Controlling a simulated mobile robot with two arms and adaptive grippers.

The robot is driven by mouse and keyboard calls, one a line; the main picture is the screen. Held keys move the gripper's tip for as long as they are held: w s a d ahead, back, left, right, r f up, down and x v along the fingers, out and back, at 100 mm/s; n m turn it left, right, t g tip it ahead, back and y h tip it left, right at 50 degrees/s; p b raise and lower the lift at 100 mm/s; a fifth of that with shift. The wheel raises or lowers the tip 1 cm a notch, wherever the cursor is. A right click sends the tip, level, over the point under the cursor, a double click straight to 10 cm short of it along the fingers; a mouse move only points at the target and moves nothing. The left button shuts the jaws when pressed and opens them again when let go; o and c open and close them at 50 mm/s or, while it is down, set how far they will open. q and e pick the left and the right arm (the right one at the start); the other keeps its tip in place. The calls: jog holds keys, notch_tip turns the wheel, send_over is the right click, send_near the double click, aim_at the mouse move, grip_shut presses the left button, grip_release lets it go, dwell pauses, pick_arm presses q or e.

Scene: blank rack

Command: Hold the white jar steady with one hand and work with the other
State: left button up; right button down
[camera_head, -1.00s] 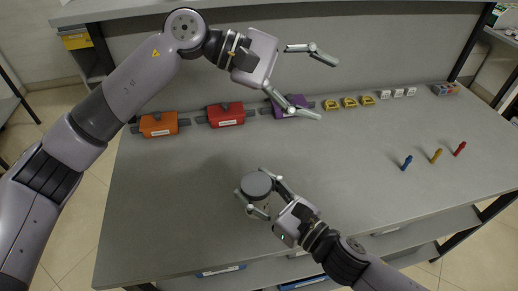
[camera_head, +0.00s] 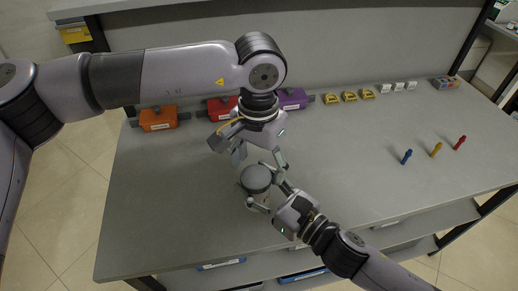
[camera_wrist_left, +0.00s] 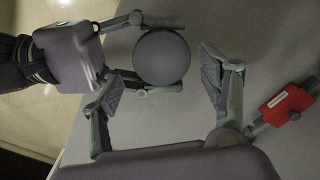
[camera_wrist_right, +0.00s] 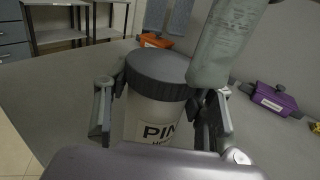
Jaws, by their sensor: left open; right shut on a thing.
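The white jar (camera_wrist_right: 150,112) has a dark grey screw lid (camera_wrist_right: 158,72) and a label with partly hidden lettering in the right wrist view. In the head view its round lid (camera_head: 256,178) shows from above, over the table. My right gripper (camera_head: 262,186) is shut around the jar's body from the lower right. My left gripper (camera_head: 258,158) is open and points down just behind the jar. In the left wrist view its fingers (camera_wrist_left: 165,90) are spread apart, with the lid (camera_wrist_left: 162,57) between and slightly above them in the picture. One left finger hides part of the lid's side in the right wrist view.
Orange (camera_head: 158,118), red (camera_head: 222,107) and purple (camera_head: 293,98) boxes line the table's back edge. Yellow pieces (camera_head: 349,96) and white pieces (camera_head: 398,86) sit further right. Blue (camera_head: 407,157), yellow (camera_head: 436,150) and red (camera_head: 460,143) small upright items stand at right. The left table top (camera_head: 160,200) is clear.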

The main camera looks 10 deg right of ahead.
pick_arm(q)
jog(key=shift+f, duration=1.15)
jog(key=shift+c, duration=0.5)
jog(key=shift+s+d, duration=0.15)
jog(key=c, duration=1.1)
jog(key=o, duration=1)
jog(key=shift+o, duration=1.3)
jog(key=shift+r, duration=0.1)
